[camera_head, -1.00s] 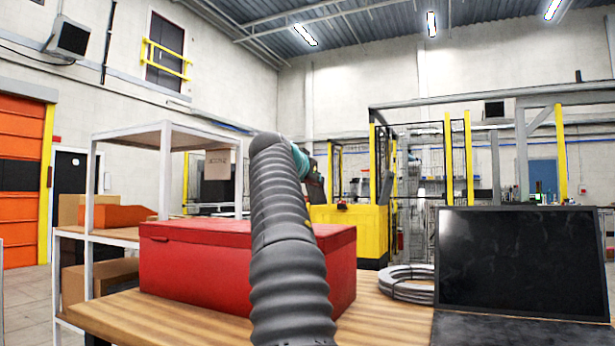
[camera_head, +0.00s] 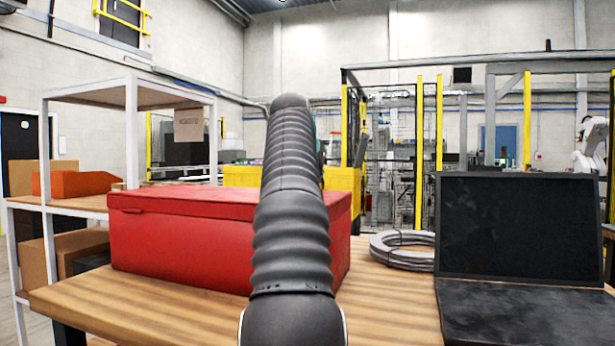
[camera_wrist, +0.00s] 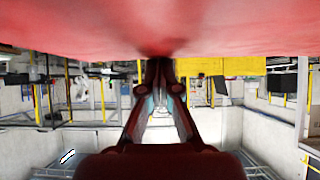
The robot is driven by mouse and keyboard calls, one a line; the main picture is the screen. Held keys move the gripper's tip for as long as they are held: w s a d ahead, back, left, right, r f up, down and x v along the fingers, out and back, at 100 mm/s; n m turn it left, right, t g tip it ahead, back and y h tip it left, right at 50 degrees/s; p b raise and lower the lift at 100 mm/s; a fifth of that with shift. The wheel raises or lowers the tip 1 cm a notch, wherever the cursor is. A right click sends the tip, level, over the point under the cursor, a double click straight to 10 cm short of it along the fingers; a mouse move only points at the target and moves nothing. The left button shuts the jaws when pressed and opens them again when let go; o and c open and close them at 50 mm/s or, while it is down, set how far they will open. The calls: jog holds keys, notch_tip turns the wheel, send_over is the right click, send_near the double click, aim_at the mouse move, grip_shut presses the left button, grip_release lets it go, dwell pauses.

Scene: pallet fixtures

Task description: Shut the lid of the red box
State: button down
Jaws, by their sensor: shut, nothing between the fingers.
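The red box (camera_head: 180,246) stands on the wooden table, partly hidden behind my arm in the head view. Its lid (camera_head: 190,204) lies down flat over the box, with a thin seam along the front. In the wrist view, which is upside down, the red lid surface (camera_wrist: 80,28) fills the top. My gripper (camera_wrist: 160,64) is shut and empty, its fingertips at the red surface with a dark shadow there. I cannot tell whether they touch it. In the head view my gripper is hidden behind my arm.
The wooden table (camera_head: 390,310) has clear room in front of the box. A coil of grey cable (camera_head: 402,252) and a black panel (camera_head: 520,228) stand to the right. A white-framed shelf (camera_head: 131,140) with cardboard boxes is on the left.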

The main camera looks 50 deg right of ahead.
jog(key=shift+f, duration=0.4)
jog(key=v, duration=1.2)
jog(key=shift+r, duration=0.35)
